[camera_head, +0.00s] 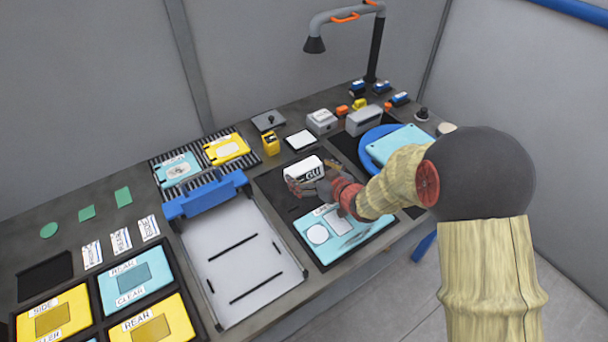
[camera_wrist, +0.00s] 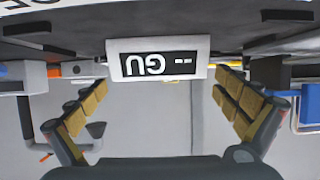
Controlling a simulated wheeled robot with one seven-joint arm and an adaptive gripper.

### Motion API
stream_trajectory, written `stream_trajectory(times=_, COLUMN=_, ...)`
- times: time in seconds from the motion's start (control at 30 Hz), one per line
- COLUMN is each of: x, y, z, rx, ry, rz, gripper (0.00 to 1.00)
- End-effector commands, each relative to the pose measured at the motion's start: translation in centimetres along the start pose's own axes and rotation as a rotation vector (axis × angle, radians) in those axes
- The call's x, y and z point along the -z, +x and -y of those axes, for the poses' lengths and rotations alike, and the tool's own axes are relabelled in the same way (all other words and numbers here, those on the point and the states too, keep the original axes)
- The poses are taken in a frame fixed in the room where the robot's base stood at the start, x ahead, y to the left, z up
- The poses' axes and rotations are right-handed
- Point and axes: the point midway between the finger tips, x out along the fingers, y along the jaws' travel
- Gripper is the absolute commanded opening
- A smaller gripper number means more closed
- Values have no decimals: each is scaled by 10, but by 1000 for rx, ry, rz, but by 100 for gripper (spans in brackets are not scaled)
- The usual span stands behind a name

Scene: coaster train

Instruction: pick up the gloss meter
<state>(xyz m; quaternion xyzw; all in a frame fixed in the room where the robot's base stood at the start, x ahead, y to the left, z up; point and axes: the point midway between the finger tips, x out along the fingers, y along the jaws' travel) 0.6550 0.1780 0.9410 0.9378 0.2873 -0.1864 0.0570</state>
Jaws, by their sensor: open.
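The gloss meter (camera_head: 304,167) is a white box with a black display face reading "GU". It stands on a dark mat in the middle of the bench, and my gripper partly hides it in the head view. My gripper (camera_head: 312,184) is open right at the meter, on its near side. In the wrist view the meter (camera_wrist: 157,46) shows upside down at the upper middle, between and just beyond the fingertips of my gripper (camera_wrist: 162,84). The padded fingers stand apart on either side, with a visible gap between them. I cannot tell whether either finger touches it.
A teal panel (camera_head: 352,238) lies just in front of the meter. A white tray (camera_head: 235,280) with a blue bar (camera_head: 206,195) is to the left. A yellow block (camera_head: 270,143), a white pad (camera_head: 300,140) and grey boxes (camera_head: 364,121) stand behind. A lamp (camera_head: 314,45) arches over the back.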

Motion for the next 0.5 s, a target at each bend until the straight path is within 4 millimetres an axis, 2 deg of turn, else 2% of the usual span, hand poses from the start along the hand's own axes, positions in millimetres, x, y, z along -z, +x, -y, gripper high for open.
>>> stream_trajectory(times=0.1, x=-1, y=19, z=0, rx=2, ry=-2, rz=0, gripper=100)
stream_trajectory(times=0.2, x=0, y=27, z=0, rx=0, ry=-1, rz=1, gripper=100)
stream_trajectory(times=0.5, x=2, y=29, z=-1, rx=-1, ry=0, rz=0, gripper=99)
